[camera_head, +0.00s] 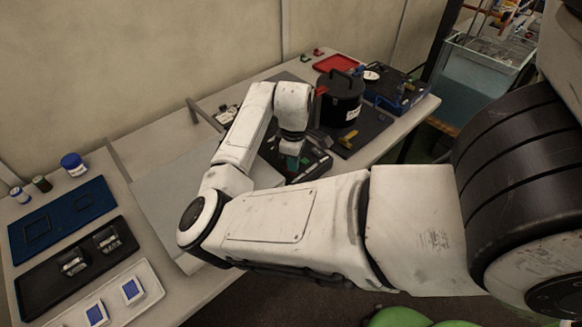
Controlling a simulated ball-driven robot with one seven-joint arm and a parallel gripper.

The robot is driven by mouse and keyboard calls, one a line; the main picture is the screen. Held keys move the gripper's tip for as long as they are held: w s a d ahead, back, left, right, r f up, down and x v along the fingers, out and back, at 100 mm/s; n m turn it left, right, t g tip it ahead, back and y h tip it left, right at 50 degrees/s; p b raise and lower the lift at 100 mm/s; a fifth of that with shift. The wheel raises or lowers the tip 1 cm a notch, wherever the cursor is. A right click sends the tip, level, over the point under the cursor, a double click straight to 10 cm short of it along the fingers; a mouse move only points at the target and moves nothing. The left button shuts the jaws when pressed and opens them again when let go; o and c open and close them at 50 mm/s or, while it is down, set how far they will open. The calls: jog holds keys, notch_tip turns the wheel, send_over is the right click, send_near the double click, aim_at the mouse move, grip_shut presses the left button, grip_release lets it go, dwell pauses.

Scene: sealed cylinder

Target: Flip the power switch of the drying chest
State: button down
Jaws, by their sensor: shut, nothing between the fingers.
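My gripper (293,160) is at the end of my white arm, pointing down over a dark panel-like box (312,166) in the middle of the table. It is shut, with nothing seen held. A small teal-green patch shows at or just below its tips; I cannot tell whether they touch the box. My wrist and forearm hide part of this box. I cannot tell for sure whether it is the drying chest, and no power switch can be made out clearly.
A black lidded cylinder (340,100) with a handle stands right of my gripper, close to it. A blue case (397,92) and red tray (336,64) lie beyond. Blue (62,217) and black (75,266) trays lie left. A pale flat surface (160,190) is mostly clear.

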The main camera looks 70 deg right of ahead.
notch_tip(320, 180, up, 6)
jog(key=p, duration=0.6)
dwell(0.7)
jog(key=w+d+r+m+h, duration=0.1)
jog(key=d+r+m+h, duration=0.1)
jog(key=d+r+h, duration=0.4)
jog(key=w+a+t, duration=0.1)
jog(key=w+a, duration=0.1)
jog(key=a, duration=0.4)
jog(key=w+a+f+n+t+y, duration=0.1)
jog(key=w+a+t, duration=0.1)
jog(key=a, duration=0.4)
jog(key=w+a+t, duration=0.1)
jog(key=w+a, duration=0.1)
jog(key=a, duration=0.5)
jog(key=shift+w+f+n+t+y, duration=0.2)
jog(key=shift+w+n+t+y, duration=0.1)
jog(key=shift+n, duration=0.1)
jog(key=s+a+f+y, duration=0.2)
jog(key=a, duration=0.6)
jog(key=s+a+f+y, duration=0.1)
jog(key=a+f+y, duration=0.1)
jog(key=a, duration=0.6)
jog(key=s+f+g+b, duration=0.3)
jog(key=s+f+b, duration=0.1)
jog(key=s+f, duration=0.6)
jog(key=shift+s+d+g, duration=0.25)
jog(key=shift+s+g, duration=0.05)
jog(key=shift+s, duration=0.2)
